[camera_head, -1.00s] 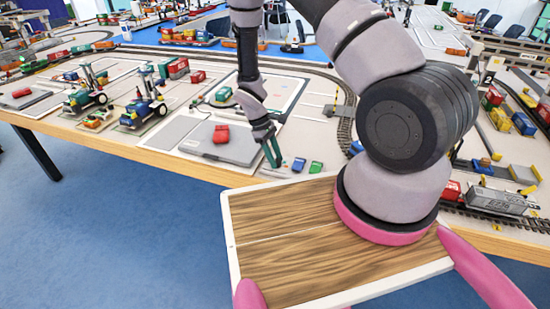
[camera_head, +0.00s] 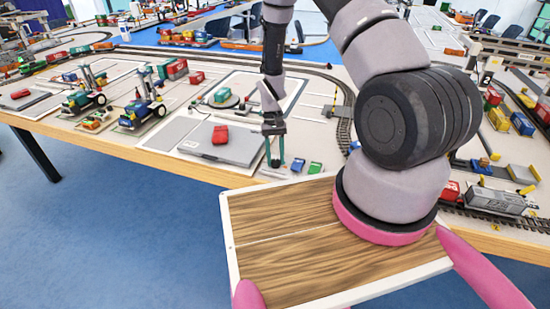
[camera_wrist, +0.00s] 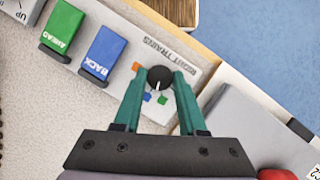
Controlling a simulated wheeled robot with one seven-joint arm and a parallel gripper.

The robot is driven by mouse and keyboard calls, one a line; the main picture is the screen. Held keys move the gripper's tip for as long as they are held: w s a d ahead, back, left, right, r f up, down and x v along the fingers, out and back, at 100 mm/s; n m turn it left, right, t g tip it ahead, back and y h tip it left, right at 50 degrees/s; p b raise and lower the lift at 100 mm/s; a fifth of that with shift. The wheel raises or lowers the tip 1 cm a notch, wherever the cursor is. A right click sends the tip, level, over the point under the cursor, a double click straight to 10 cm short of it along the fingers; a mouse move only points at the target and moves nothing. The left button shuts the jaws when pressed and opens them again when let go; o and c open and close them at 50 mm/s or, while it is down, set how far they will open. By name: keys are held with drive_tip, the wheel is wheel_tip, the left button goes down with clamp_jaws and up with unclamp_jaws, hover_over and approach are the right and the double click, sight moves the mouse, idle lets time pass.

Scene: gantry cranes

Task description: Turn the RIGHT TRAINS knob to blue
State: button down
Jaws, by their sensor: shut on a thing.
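The RIGHT TRAINS knob (camera_wrist: 160,80) is black and round, with a white pointer line, on a pale labelled plate (camera_wrist: 190,58) in the wrist view. An orange mark (camera_wrist: 136,66), a blue mark (camera_wrist: 147,97) and a green mark (camera_wrist: 162,99) lie around it. The pointer line faces down in the picture, close to the green mark's direction. My gripper (camera_wrist: 160,75) has its teal fingers shut on the knob, one on each side.
Tracks and model trains (camera_head: 497,200) fill the right of the table.

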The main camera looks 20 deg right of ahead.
drive_tip(key=shift+d+m+t+y, duration=0.1)
drive_tip(key=shift+m+t+y, duration=0.35)
drive_tip(key=shift+m, duration=1.15)
drive_tip(key=shift+y, duration=0.25)
drive_tip(key=shift+c, duration=2.3)
unclamp_jaws()
drive_tip(key=v, duration=1.1)
drive_tip(key=shift+w, duration=0.15)
drive_tip(key=shift+f, duration=0.1)
